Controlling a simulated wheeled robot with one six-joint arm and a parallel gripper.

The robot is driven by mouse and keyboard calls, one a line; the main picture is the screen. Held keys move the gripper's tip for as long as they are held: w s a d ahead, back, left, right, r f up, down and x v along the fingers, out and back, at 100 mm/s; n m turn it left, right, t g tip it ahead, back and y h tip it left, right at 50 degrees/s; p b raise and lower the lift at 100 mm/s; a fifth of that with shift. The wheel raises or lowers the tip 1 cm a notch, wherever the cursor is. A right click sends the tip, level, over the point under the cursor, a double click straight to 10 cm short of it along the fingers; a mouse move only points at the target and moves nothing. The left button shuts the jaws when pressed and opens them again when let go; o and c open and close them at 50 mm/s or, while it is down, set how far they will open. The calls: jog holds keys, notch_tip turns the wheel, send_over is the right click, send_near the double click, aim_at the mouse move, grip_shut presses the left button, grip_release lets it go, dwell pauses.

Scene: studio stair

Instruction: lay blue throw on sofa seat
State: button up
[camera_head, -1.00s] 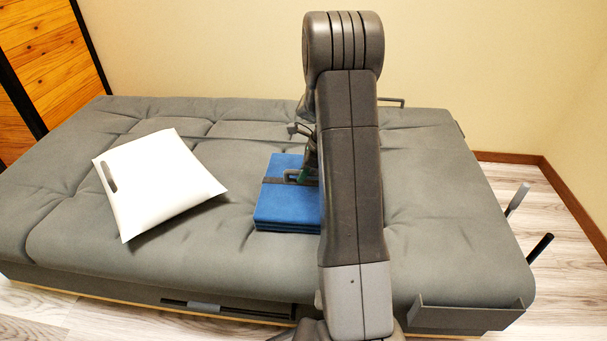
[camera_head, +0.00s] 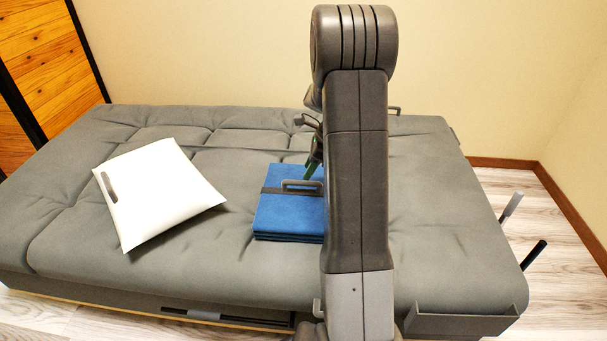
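The blue throw (camera_head: 287,213) is a folded stack with a dark strap and a grey handle (camera_head: 300,184) on top. It lies flat on the grey sofa seat (camera_head: 420,220), right of the white cushion. My gripper (camera_head: 313,171) is just above the handle, at the throw's right part, and looks apart from it. My arm hides much of the gripper and the throw's right side. One greenish finger shows; I cannot tell how wide the fingers are.
A white cushion (camera_head: 160,195) with a dark slot lies left of the throw. A grey pocket (camera_head: 463,320) hangs at the front right edge. Two rods, one light (camera_head: 511,207) and one black (camera_head: 534,254), stick out at the right. The seat's right part is bare.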

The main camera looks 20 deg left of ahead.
aim_at(301, 183)
jog(key=p+v, duration=0.1)
jog(key=v, duration=0.4)
jog(key=b+x, duration=0.4)
jog(key=x, duration=0.8)
jog(key=shift+f, duration=0.1)
jog(key=shift+r+p, duration=0.95)
jog(key=shift+r, duration=1.4)
